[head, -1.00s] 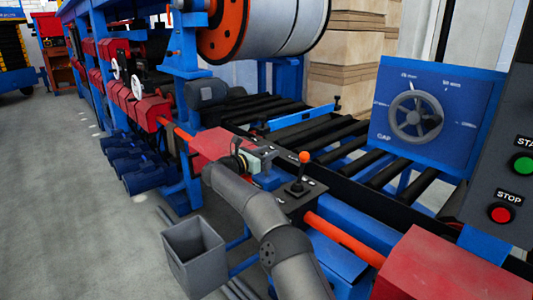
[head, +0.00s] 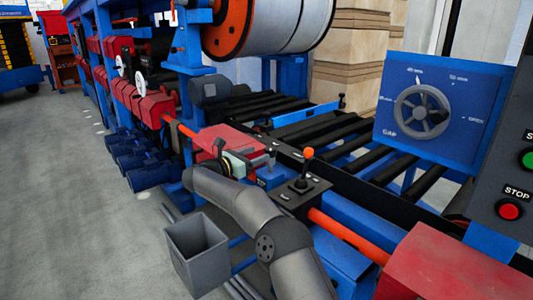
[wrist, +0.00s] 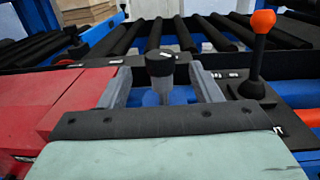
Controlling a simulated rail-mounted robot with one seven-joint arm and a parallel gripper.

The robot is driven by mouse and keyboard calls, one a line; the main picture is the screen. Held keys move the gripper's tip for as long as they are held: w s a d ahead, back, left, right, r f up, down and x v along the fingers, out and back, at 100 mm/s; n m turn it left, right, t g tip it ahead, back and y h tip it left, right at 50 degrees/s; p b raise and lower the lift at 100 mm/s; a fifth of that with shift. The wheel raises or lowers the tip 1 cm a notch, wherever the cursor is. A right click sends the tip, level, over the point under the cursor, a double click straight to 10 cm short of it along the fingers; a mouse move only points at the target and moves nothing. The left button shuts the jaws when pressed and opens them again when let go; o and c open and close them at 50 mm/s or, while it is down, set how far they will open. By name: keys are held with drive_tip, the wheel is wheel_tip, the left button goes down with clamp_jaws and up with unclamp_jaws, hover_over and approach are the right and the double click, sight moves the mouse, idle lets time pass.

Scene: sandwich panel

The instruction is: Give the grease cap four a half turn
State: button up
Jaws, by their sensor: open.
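In the wrist view a round black cap (wrist: 160,60) with a small white mark stands upright on a stem. It looks like a grease cap; its number cannot be read. My gripper (wrist: 159,72) is open, with one grey finger on each side of the cap and a visible gap to each. How far the fingertips reach along the cap is hard to tell. In the head view my gripper (head: 268,160) is beside the red machine housing, left of the joystick; the cap is too small to make out there.
A black joystick with an orange knob (head: 308,155) stands close to the gripper's right, also in the wrist view (wrist: 262,22). The red housing (wrist: 75,100) lies at left. Black rollers (head: 345,150) lie behind. A grey bin (head: 195,250) stands on the floor.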

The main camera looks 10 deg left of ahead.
drive_tip(key=v, duration=1)
drive_tip(key=shift+b, duration=0.35)
